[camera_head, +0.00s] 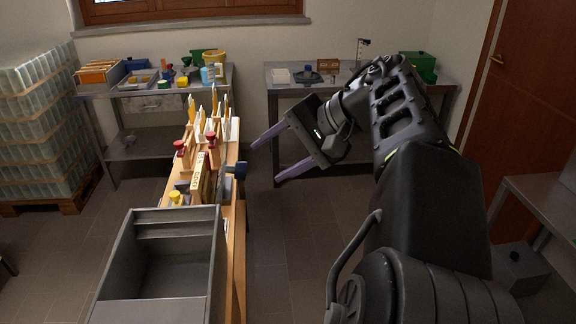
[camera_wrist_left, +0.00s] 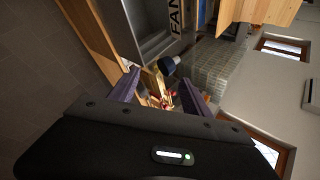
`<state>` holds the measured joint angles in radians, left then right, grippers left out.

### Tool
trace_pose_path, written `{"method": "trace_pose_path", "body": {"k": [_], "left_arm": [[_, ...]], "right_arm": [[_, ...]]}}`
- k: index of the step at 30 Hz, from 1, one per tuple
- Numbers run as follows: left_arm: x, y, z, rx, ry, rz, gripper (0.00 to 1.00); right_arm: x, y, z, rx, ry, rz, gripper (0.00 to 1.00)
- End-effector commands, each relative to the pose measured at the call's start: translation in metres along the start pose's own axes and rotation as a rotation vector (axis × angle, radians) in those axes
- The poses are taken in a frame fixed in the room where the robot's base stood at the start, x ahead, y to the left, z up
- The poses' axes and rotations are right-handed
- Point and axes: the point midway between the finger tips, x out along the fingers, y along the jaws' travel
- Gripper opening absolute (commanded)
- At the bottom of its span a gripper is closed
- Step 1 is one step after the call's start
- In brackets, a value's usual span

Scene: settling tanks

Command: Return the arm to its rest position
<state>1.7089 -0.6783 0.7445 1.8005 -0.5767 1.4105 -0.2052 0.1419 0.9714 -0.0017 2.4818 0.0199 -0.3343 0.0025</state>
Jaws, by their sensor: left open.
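My left gripper (camera_head: 266,164) is open in the head view, its two purple-grey fingers spread and pointing left. It hangs in the air over the aisle, to the right of the narrow wooden bench (camera_head: 238,215), with nothing seen held. My left arm (camera_head: 425,185) reaches up from the bottom right and bends at the top. In the wrist view the gripper's fingers (camera_wrist_left: 158,92) stand apart, with bench items visible beyond the gap. My right gripper is not in view.
Metal tables (camera_head: 150,90) line the back wall. A grey side table (camera_head: 545,195) is at right. Floor (camera_head: 285,250) right of the bench is clear.

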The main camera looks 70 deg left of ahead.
Motion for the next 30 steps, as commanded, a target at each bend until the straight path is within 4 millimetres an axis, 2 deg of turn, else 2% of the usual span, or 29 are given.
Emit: {"method": "trace_pose_path", "body": {"k": [24, 28, 30], "left_arm": [[0.000, -0.004, 0.000, -0.003, 0.003, -0.001, 0.57], [0.000, -0.005, -0.014, -0.016, 0.060, -0.009, 0.57], [0.000, -0.004, -0.031, -0.029, 0.132, -0.007, 0.57]], "right_arm": [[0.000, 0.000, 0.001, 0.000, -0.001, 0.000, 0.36], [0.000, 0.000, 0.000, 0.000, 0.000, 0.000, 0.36], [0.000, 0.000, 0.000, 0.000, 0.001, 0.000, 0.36]]}}
